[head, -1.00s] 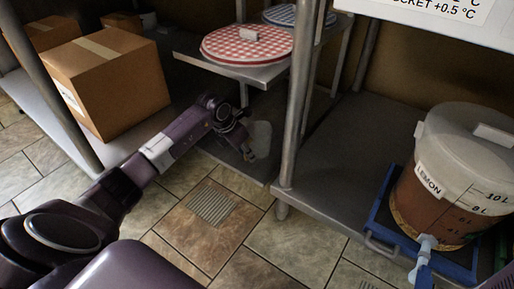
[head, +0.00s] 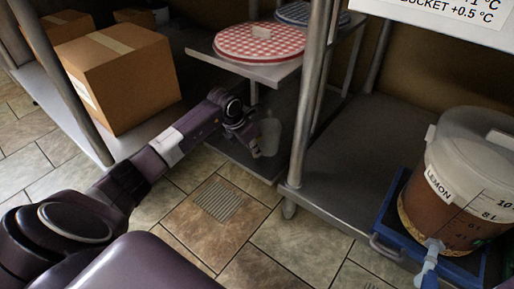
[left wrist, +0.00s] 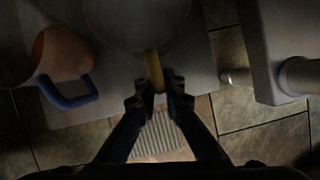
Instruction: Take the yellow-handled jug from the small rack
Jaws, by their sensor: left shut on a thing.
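The yellow-handled jug stands on the low shelf of the small rack (head: 232,152); its pale, cloudy body (head: 270,135) shows dimly in the head view. In the left wrist view the jug's grey body (left wrist: 135,22) is at the top, with its yellow handle (left wrist: 152,68) pointing down at my gripper. My left gripper (head: 254,150) is at the near side of the jug. In the left wrist view its fingers (left wrist: 160,92) are shut on the yellow handle. I cannot tell whether the jug's base touches the shelf. My right gripper is out of view.
A second jug with a blue handle (left wrist: 70,99) stands close left in the left wrist view. A red checked lid (head: 260,43) lies on the rack's top. A cardboard box (head: 118,80) is left, a LEMON bucket (head: 440,190) right. A metal post (head: 311,100) stands right of the jug.

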